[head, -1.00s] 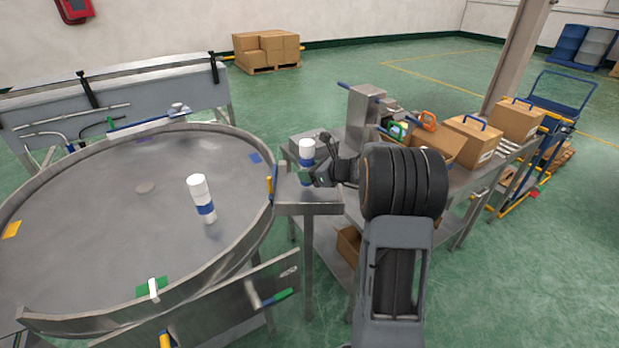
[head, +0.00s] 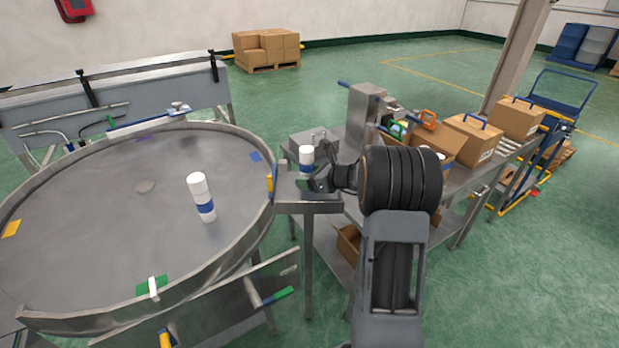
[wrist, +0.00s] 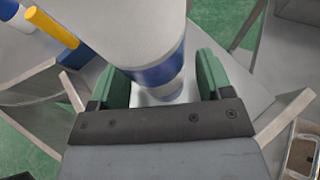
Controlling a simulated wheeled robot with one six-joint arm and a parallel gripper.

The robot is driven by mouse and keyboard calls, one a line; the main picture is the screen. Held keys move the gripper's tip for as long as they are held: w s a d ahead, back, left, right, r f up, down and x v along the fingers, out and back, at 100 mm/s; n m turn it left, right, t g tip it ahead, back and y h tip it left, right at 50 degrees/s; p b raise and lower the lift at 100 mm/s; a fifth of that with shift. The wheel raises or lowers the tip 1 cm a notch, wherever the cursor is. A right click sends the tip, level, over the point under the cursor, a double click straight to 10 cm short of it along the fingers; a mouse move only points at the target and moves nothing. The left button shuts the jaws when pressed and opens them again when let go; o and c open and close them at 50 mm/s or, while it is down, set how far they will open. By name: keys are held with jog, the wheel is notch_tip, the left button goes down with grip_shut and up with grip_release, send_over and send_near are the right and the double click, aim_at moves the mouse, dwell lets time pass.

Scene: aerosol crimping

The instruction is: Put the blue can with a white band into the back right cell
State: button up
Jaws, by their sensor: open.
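A white can with a blue band (head: 307,157) stands upright at the small steel ledge (head: 315,207); I see no blue can with a white band. My gripper (head: 313,181) is open around the can's lower part. In the wrist view the can (wrist: 158,72) is between the green finger pads of my gripper (wrist: 163,84). Its large white top covers much of the middle, and I cannot tell whether the pads touch it. An open carton (head: 440,143) stands on the bench behind my arm. Its cells are hidden.
Another white can with a blue band (head: 202,197) stands on the round table (head: 100,230) at left. A steel machine (head: 364,112) stands behind my gripper. Closed cartons (head: 471,137) line the bench to the right. My arm hides part of the bench.

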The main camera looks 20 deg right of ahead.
jog(key=shift+r, duration=0.3)
jog(key=shift+s+d, duration=0.25)
jog(key=shift+s, duration=0.05)
jog(key=v, duration=1)
jog(key=shift+s+r, duration=0.2)
jog(key=shift+s, duration=0.05)
jog(key=s+a+n+g, duration=0.4)
jog(key=a+n, duration=0.4)
jog(key=a, duration=0.2)
jog(key=s+a+n+g+h, duration=0.2)
jog(key=s+a+n+h, duration=0.1)
jog(key=s+n, duration=0.4)
jog(key=s+a+f+n+g+h, duration=0.1)
jog(key=s+a+n+h, duration=0.3)
jog(key=s+n, duration=0.4)
jog(key=a+n, duration=0.1)
jog(key=n, duration=0.5)
jog(key=shift+s+a+n+g, duration=0.2)
jog(key=shift+n+g, duration=0.1)
jog(key=shift+g, duration=0.1)
